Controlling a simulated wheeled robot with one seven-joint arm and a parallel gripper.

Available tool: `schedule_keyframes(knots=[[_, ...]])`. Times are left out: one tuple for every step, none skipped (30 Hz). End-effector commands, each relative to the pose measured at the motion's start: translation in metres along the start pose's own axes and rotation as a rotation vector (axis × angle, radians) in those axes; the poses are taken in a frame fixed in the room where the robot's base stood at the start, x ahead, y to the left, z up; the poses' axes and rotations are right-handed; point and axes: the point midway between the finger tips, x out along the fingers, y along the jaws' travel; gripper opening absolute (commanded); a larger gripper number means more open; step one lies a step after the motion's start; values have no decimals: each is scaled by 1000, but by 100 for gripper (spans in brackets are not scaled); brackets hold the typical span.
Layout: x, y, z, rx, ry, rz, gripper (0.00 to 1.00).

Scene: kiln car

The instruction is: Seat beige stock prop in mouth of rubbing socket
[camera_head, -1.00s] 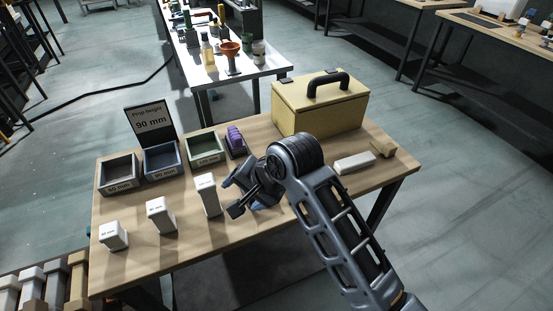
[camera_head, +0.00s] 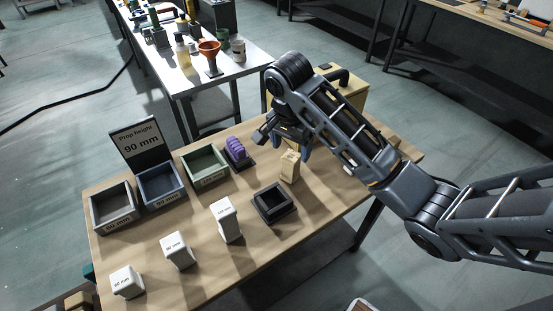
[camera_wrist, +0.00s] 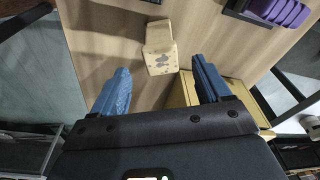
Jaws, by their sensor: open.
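The beige stock prop (camera_head: 289,168) stands upright on the wooden table, with dark specks on its top end. The rubbing socket, which I take to be the black square open box (camera_head: 263,208), sits in front and to the left of the prop; its mouth looks empty. My gripper (camera_head: 285,144) is open and empty, just behind and above the prop. In the wrist view the prop (camera_wrist: 160,50) lies beyond and between the spread blue fingers (camera_wrist: 160,66), with no contact visible.
A yellow toolbox (camera_head: 352,88) stands behind my arm. Grey (camera_head: 113,207), blue (camera_head: 163,186) and green (camera_head: 206,167) bins and a purple-filled rack (camera_head: 237,151) line the back left. Several white blocks (camera_head: 178,250) stand at the front. A sign (camera_head: 138,140) reads 90 mm.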

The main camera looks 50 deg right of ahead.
Motion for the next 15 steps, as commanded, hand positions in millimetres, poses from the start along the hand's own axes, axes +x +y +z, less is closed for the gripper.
schedule_keyframes(knots=[[2,3,-4,8,4,13,77],[5,4,-4,10,5,17,77],[9,4,-4,11,5,20,77],[12,4,-4,11,5,20,77],[16,4,-4,11,5,20,77],[20,4,-4,11,4,19,77],[23,4,-4,11,4,19,77],[26,4,-4,10,4,19,77],[28,4,-4,10,4,19,77],[30,4,-4,10,5,19,77],[31,4,-4,10,5,18,77],[34,4,-4,11,5,19,77],[37,4,-4,11,6,20,77],[41,3,-4,10,6,20,77],[47,3,-4,10,7,21,77]])
